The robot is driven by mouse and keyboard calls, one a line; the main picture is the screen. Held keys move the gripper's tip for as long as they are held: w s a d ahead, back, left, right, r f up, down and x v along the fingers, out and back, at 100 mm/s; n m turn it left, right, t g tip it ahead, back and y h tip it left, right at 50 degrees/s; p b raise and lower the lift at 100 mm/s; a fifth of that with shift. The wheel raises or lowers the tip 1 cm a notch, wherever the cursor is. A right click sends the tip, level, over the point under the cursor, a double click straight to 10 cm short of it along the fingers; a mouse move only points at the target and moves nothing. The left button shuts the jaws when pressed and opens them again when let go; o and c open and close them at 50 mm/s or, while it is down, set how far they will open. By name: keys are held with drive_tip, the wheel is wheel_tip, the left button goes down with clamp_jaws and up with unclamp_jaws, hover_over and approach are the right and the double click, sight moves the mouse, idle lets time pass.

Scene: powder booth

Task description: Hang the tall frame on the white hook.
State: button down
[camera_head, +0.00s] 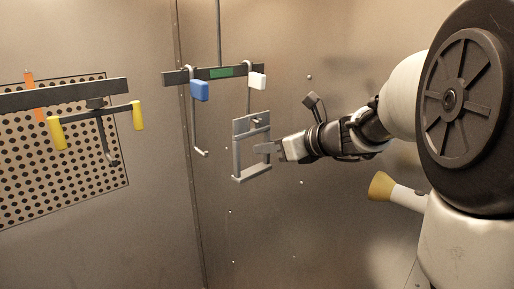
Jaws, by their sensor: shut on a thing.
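The tall frame (237,160) is a grey upright rectangle with a wide top plate and an open middle. My gripper (268,148) comes in from the right and is shut on its right side bar. The white hook (258,81) has a white tag and hangs from the dark bar, with its rod running down to the frame's top plate. A small light knob shows at that plate, and I cannot tell whether the hook's tip passes through the frame. The blue hook (199,90) hangs to the left, its tip empty.
The dark bar (222,73) with a green label hangs from a thin vertical rod. A yellow-tipped nozzle (381,186) is below my arm. The space below the frame is clear.

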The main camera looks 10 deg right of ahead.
drive_tip(key=c, duration=1.8)
unclamp_jaws()
drive_tip(key=shift+o, duration=0.2)
